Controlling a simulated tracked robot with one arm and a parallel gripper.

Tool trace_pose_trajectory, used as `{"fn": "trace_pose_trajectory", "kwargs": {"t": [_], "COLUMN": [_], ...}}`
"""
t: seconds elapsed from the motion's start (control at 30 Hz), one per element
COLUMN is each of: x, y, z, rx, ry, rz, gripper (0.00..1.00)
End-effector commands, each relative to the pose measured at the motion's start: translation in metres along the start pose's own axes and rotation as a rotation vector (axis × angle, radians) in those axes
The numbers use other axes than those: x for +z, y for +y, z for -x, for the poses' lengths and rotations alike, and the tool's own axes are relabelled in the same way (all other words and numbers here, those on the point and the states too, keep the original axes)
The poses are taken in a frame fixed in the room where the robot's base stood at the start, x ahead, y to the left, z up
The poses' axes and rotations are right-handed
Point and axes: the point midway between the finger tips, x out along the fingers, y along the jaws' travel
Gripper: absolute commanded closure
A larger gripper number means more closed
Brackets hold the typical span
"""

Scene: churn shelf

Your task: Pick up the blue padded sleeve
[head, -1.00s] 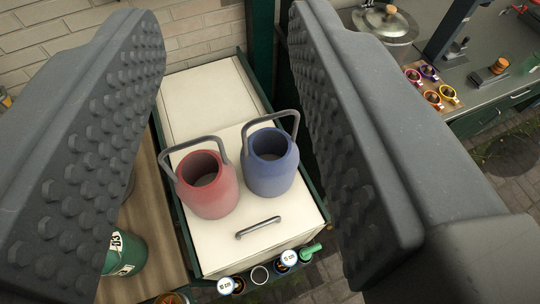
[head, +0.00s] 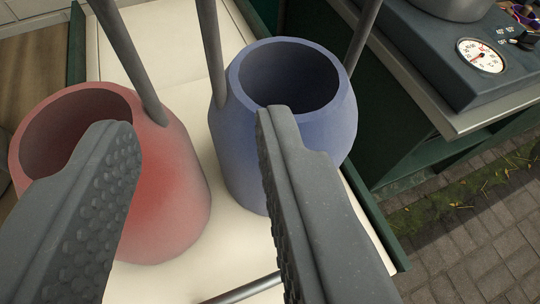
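The blue padded sleeve (head: 240,150) stands upright on a cream lid, right of the red one. It is open at the top, and a grey handle (head: 212,50) rises from its sides. My gripper (head: 190,125) is open, its fingers apart. The right finger overlaps the blue sleeve's front in the picture, and the left finger overlaps the red sleeve (head: 175,190). Nothing is seen held between the fingers. Whether a finger touches either sleeve I cannot tell. Part of the blue sleeve's lower front is hidden behind the right finger.
The cream lid (head: 150,50) has a metal bar handle (head: 240,289) at its front. A dark scale with a round dial (head: 480,55) sits on a counter at the upper right. Brick paving (head: 470,230) lies at the lower right.

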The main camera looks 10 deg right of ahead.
Motion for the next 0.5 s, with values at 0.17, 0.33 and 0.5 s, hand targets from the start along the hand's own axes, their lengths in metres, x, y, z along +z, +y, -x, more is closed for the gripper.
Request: {"fn": "trace_pose_trajectory", "kwargs": {"t": [0.17, 0.33, 0.5], "x": [0.002, 0.002, 0.001], "y": [0.0, 0.0, 0.0], "z": [-0.012, -0.03, -0.05], "rx": [0.0, 0.0, 0.0], "ry": [-0.004, -0.004, -0.004], "rz": [-0.001, -0.001, -0.001], "gripper": [0.65, 0.65, 0.65]}}
